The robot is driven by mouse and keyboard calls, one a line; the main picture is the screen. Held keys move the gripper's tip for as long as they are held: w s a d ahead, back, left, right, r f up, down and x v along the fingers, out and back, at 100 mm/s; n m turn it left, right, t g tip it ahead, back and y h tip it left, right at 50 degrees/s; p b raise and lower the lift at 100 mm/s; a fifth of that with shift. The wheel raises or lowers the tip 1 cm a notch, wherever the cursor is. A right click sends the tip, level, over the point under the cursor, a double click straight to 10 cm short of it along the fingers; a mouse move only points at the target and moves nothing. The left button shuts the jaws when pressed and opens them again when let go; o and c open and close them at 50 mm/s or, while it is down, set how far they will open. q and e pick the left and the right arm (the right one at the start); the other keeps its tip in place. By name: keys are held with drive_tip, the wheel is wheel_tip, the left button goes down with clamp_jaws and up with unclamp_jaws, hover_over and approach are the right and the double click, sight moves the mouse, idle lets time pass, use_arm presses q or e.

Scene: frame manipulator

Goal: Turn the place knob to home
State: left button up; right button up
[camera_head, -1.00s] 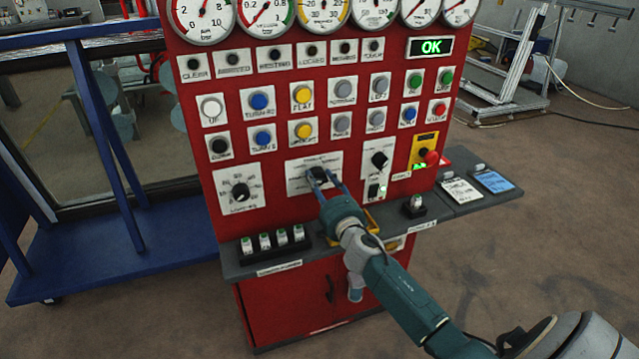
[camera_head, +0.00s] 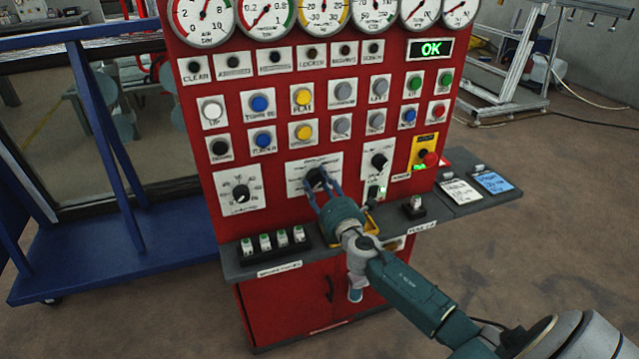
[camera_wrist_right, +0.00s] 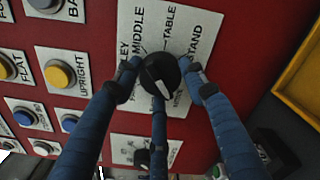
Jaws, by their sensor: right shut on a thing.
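The place knob (camera_head: 315,178) is a round black knob on a white label plate (camera_head: 294,168), low in the middle of the red panel. In the right wrist view the knob (camera_wrist_right: 160,74) shows a white pointer mark on its lower part. The plate (camera_wrist_right: 180,22) there reads "MIDDLE", "TABLE" and "STAND"; other lettering is partly hidden by the fingers. My right gripper (camera_head: 322,186) is shut on the knob, with blue fingers at its sides; its fingertips also show in the wrist view (camera_wrist_right: 162,80). My left gripper is not in view.
Another black knob (camera_head: 241,192) is left of the plate and one (camera_head: 379,160) is right of it. A red emergency button (camera_head: 430,159) is farther right. A grey shelf (camera_head: 345,243) juts out below, with a rack of small items (camera_head: 273,243). Push buttons fill the panel above.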

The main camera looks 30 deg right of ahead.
drive_tip(key=shift+d+n, duration=0.2)
drive_tip(key=shift+n, duration=0.4)
drive_tip(key=o, duration=1.2)
drive_tip(key=shift+r, duration=0.1)
drive_tip(key=shift+c, duration=0.2)
drive_tip(key=shift+s, duration=0.1)
drive_tip(key=shift+s+a, duration=0.15)
drive_tip(key=shift+s, duration=0.1)
drive_tip(key=v, duration=1.1)
drive_tip(key=shift+s, duration=0.2)
